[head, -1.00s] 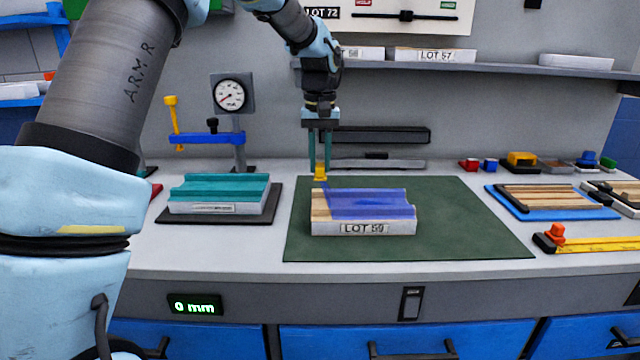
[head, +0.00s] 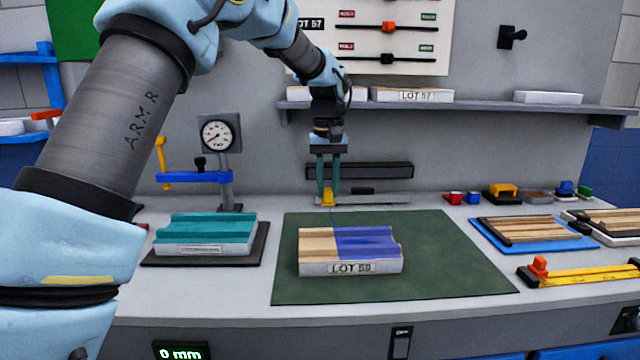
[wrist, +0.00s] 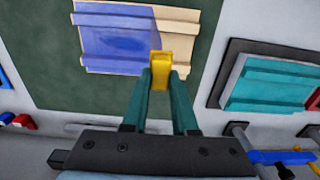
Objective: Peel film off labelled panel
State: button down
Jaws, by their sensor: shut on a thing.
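The labelled panel (head: 318,248) lies on the green mat (head: 440,270), with "LOT 59" on its front face. Blue film (head: 366,242) covers its right part; the left part is bare wood-coloured surface. My gripper (head: 328,194) is shut on a yellow tab (head: 327,199) above the panel's back edge. A thin dark blue strand runs from the tab down to the film edge. In the wrist view the tab (wrist: 160,72) sits between the teal fingers, and the film (wrist: 115,40) shows on the panel (wrist: 182,35).
A teal-covered panel (head: 205,232) lies on a dark pad to the left, below a gauge (head: 216,135) and blue clamp arm (head: 195,177). A slatted wooden panel (head: 520,228) and yellow bar (head: 590,274) lie to the right. A shelf (head: 460,107) spans the wall behind.

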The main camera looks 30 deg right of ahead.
jog(key=shift+d, duration=0.15)
jog(key=s+d+r+p, duration=0.2)
jog(key=s+d+p, duration=0.3)
jog(key=d+p, duration=0.3)
jog(key=shift+d, duration=1.45)
jog(key=shift+s, duration=0.1)
jog(key=s+d+r+p, duration=0.2)
jog(key=s+d, duration=0.1)
jog(key=d, duration=0.3)
jog(key=s+d+r+p, duration=0.1)
jog(key=s+d+p, duration=0.2)
jog(key=d, duration=0.4)
jog(key=shift+r+p, duration=0.3)
jog(key=shift+r, duration=0.1)
dwell(0.8)
jog(key=shift+r, duration=0.15)
